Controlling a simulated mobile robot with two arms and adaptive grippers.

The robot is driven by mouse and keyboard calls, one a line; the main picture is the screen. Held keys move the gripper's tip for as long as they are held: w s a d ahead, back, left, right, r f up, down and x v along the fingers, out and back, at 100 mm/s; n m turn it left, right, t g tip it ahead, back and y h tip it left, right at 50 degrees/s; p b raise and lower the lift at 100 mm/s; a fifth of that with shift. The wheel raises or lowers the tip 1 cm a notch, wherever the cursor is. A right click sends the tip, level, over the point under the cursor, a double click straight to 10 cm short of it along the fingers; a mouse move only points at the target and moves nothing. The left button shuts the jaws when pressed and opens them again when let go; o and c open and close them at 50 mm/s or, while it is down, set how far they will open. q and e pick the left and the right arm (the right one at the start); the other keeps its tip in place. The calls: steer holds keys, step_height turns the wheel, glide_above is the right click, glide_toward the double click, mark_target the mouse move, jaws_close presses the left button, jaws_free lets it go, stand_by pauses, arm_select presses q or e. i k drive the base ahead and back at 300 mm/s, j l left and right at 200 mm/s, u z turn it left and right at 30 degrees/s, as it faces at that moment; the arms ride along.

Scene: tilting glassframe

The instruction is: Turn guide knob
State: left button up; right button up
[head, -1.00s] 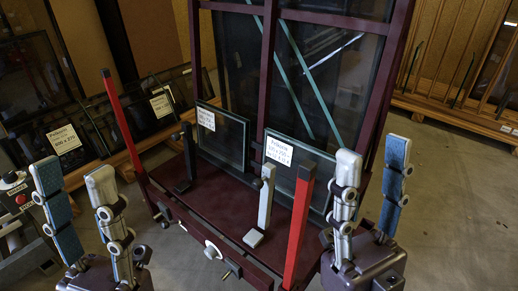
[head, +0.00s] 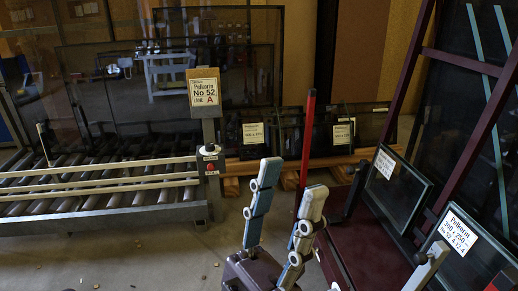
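My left gripper (head: 292,179) stands in the lower middle of the head view, its two fingers spread apart with nothing between them. Behind and right of it is the dark red tilting frame (head: 452,58), holding glass panes with white labels. A red post (head: 307,135) rises at its left corner, just behind the gripper. A grey post (head: 428,266) with a small dark knob-like part stands at the lower right. I cannot tell whether that part is the guide knob. The frame's front edge is mostly cut off or hidden by my gripper. My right gripper is out of view.
A roller conveyor (head: 100,192) fills the left side. At its right end stands a control post with a red button and a sign (head: 204,92). Labelled glass panes (head: 252,133) lean on wooden rails behind. The floor (head: 160,262) at the lower left is mostly open, with small scattered bits.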

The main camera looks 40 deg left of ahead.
mark_target(209, 147)
steer(key=u, duration=2.2)
